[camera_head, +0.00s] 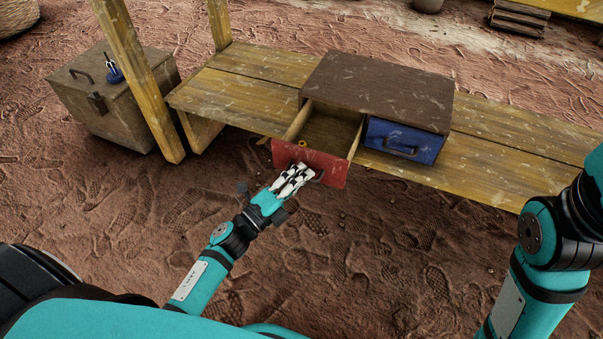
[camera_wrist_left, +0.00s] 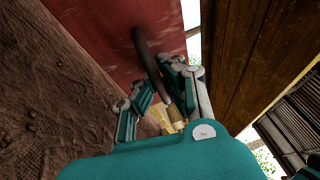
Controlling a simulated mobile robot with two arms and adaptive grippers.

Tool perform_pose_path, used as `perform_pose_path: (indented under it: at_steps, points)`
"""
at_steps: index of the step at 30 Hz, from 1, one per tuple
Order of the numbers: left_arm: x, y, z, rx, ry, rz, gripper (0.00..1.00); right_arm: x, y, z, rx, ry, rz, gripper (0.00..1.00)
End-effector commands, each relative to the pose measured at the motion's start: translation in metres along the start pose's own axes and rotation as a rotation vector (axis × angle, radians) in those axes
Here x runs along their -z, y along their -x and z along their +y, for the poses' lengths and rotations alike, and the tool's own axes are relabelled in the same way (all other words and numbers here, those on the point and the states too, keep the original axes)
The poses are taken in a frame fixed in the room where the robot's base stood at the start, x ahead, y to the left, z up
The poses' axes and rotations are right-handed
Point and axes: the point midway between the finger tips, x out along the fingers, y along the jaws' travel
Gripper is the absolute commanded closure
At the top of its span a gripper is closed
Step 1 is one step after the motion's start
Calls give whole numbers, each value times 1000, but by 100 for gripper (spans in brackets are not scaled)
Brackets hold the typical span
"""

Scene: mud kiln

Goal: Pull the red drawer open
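The red drawer (camera_head: 332,169) stands pulled out of the left side of the brown cabinet (camera_head: 378,85), its wooden inside open to view. My left gripper (camera_head: 303,171) is at the drawer's front, on its handle. In the left wrist view, the dark handle (camera_wrist_left: 146,52) runs between the two fingers of my left gripper (camera_wrist_left: 160,85), which look closed around it; the exact contact is partly hidden. The red front (camera_wrist_left: 95,35) is close behind. My right gripper is out of view; only part of my right arm shows at the right.
A closed blue drawer (camera_head: 402,142) is to the right in the cabinet. The cabinet sits on a wooden bench (camera_head: 490,160). A chest (camera_head: 105,105) and wooden post (camera_head: 140,80) stand left. The ground in front is clear.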

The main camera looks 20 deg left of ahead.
Motion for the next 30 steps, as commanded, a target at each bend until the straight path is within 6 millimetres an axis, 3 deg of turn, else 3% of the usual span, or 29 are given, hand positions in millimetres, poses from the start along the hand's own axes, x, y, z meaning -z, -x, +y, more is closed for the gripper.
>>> perform_pose_path:
  at_steps: [3, 10, 20, 23, 30]
  points:
    - [0, 1, 4, -9, -3, -2, 97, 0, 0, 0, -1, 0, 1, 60]
    - [0, 1, 2, -6, -2, -1, 68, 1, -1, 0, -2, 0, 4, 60]
    - [0, 5, 2, -4, 0, -1, 68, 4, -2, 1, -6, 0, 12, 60]
    - [0, 17, 2, -6, 1, -2, 68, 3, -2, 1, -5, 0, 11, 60]
    - [0, 68, 2, -8, 1, -2, 68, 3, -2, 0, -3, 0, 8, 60]
